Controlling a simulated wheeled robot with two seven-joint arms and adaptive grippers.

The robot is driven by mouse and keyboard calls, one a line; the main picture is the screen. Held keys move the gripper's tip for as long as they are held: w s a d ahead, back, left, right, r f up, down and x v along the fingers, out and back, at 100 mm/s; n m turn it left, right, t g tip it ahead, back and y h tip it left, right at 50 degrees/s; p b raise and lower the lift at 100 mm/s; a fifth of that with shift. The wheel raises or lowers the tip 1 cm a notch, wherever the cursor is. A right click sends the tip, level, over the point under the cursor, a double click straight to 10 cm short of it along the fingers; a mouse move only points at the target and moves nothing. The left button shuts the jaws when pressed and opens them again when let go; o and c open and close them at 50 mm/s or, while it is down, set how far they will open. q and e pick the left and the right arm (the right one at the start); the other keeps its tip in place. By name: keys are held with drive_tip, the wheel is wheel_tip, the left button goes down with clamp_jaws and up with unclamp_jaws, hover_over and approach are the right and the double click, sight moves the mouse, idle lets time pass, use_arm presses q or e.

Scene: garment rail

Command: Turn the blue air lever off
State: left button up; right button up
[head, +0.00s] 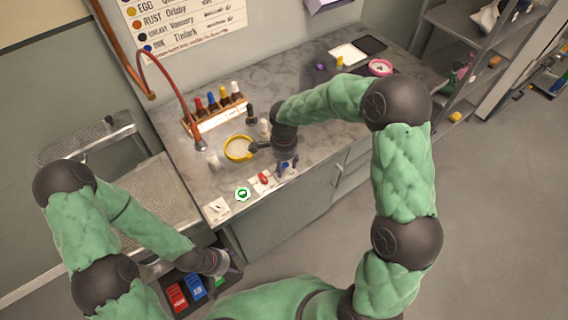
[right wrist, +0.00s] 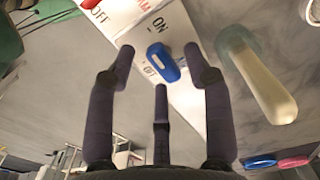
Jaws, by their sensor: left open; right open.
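The blue air lever (right wrist: 163,62) sits on a white panel (right wrist: 130,14) with ON printed above it and OFF below left. In the head view the lever (head: 286,166) is mostly covered by my right gripper (head: 286,168). In the right wrist view my right gripper (right wrist: 160,62) is open, its fingertips on either side of the lever with gaps showing; contact cannot be seen. Which mark the lever points at is unclear. My left gripper (head: 232,262) is open and empty at the lower left, away from the lever.
A red lever (head: 264,178) and a green round control (head: 243,193) are left of the blue lever along the counter's front edge. A pale rounded handle (right wrist: 262,85) stands close right of my right gripper. Bottles, a yellow ring (head: 239,149) and a red hose (head: 170,70) are behind.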

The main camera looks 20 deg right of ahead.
clamp_jaws()
drive_tip(key=shift+n, duration=0.3)
drive_tip(key=n, duration=0.3)
drive_tip(key=shift+n, duration=0.3)
drive_tip(key=n, duration=0.2)
drive_tip(key=n+p, duration=0.1)
drive_tip(key=n, duration=0.1)
drive_tip(key=shift+w+d+r+n, duration=0.1)
drive_tip(key=shift+w+d+n, duration=0.05)
drive_tip(key=shift+n, duration=0.15)
drive_tip(key=n+p, duration=0.1)
drive_tip(key=n, duration=0.3)
drive_tip(key=shift+w+p, duration=0.15)
drive_tip(key=shift+p, duration=0.15)
drive_tip(key=shift+w+n+p, duration=0.1)
drive_tip(key=shift+n+p, duration=0.6)
drive_tip(key=shift+n, duration=1.8)
